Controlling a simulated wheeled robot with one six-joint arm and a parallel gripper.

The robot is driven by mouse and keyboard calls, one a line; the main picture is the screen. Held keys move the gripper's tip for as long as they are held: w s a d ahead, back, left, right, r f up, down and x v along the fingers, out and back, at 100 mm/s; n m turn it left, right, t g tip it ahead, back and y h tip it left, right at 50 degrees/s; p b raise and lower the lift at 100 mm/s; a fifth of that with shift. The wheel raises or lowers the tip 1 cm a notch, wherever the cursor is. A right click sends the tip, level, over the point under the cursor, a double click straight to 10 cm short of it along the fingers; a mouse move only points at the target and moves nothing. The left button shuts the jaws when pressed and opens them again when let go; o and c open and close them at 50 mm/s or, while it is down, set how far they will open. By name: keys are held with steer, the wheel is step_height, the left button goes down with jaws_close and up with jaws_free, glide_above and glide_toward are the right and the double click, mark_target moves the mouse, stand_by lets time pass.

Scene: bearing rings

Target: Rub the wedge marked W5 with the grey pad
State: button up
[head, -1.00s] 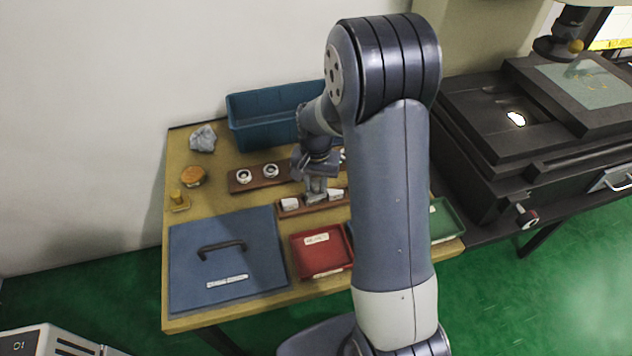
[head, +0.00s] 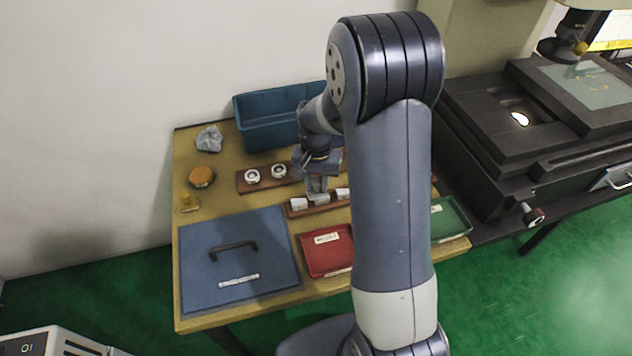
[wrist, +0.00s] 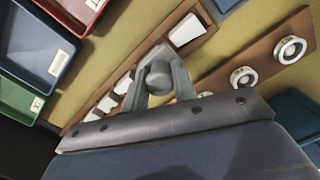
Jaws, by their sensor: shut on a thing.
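My gripper (wrist: 160,85) is shut on a rounded grey object, which looks like the grey pad (wrist: 158,74). In the head view my gripper (head: 317,184) is over the brown wooden rack of white wedges, above or against a middle wedge (head: 319,198). Another wedge (head: 299,203) stands to its left and one (head: 342,194) to its right. In the wrist view one wedge (wrist: 187,30) is on one side of the pad and several smaller-looking ones (wrist: 123,83) on the other. No W5 mark is readable. Whether the pad touches a wedge cannot be told.
A second brown rack (head: 243,184) holds bearing rings (head: 252,176) behind the wedges. A blue lidded box (head: 205,262), a red tray (head: 312,258) and a green tray (head: 457,226) lie in front. A blue bin (head: 245,142) stands behind.

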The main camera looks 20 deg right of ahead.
steer(key=shift+d+r, duration=0.15)
steer(key=shift+r, duration=0.8)
steer(key=shift+r+p, duration=2.1)
steer(key=shift+r, duration=0.45)
